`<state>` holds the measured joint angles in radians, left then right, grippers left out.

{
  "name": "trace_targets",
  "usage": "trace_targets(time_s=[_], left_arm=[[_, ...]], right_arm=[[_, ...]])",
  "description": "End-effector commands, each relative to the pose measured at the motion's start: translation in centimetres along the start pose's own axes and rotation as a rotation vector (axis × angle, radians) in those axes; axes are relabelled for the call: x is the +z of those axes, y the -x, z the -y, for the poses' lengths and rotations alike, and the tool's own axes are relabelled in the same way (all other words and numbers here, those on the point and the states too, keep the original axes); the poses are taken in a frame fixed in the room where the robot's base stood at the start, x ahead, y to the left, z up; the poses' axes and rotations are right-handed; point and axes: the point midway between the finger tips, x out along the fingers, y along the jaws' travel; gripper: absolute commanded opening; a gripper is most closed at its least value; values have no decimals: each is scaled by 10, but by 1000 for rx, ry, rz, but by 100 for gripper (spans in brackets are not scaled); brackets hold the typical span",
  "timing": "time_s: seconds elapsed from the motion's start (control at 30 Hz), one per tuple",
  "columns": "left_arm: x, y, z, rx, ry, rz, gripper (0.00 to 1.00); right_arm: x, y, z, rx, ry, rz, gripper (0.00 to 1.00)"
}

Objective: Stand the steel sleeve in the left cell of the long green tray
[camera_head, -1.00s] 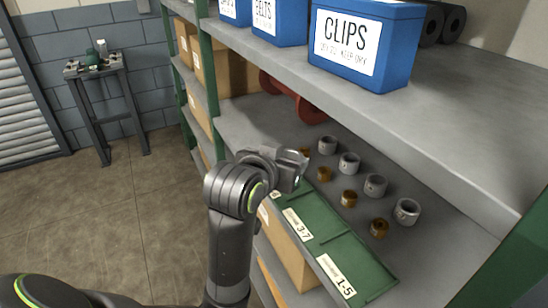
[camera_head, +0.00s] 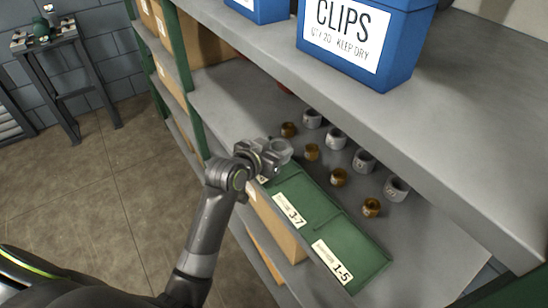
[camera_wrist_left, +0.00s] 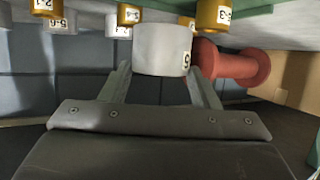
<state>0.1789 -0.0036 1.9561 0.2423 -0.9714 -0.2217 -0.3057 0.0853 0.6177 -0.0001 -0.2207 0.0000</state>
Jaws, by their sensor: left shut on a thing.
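My left gripper (camera_head: 272,155) is shut on a pale grey steel sleeve (camera_head: 281,150), held above the left end of the long green tray (camera_head: 348,278). In the left wrist view, the sleeve (camera_wrist_left: 162,48) sits between the two fingers of the gripper (camera_wrist_left: 161,72), with part of a dark mark at its right edge. The tray lies along the shelf's front edge. Its front labels 3-7 and 1-5 are readable; the gripper and wrist partly hide its left end. I see no gap or contact clearly between sleeve and tray. My right gripper is not in view.
Several steel sleeves (camera_head: 364,161) and several brass sleeves (camera_head: 338,177) stand in rows behind the tray. The upper shelf (camera_head: 440,130) overhangs them, carrying blue bins (camera_head: 358,42). A red spool-like object (camera_wrist_left: 232,64) shows in the wrist view. A green post (camera_head: 180,85) stands left.

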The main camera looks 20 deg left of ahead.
Motion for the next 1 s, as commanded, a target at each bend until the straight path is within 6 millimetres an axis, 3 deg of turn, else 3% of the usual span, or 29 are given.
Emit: trace_targets(time_s=[0.33, 0.77, 0.8, 0.93, 1.0], left_arm=[[33, -14, 0, -1, 1, -5, 14], [38, -16, 0, -1, 0, -7, 14], [40, -16, 0, -1, 0, -1, 59], [40, -16, 0, -1, 0, -1, 76], [40, -16, 0, -1, 0, -1, 77]], right_arm=[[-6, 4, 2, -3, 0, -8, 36], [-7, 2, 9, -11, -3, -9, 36], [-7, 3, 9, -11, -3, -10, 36], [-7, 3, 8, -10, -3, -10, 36], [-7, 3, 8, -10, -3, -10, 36]])
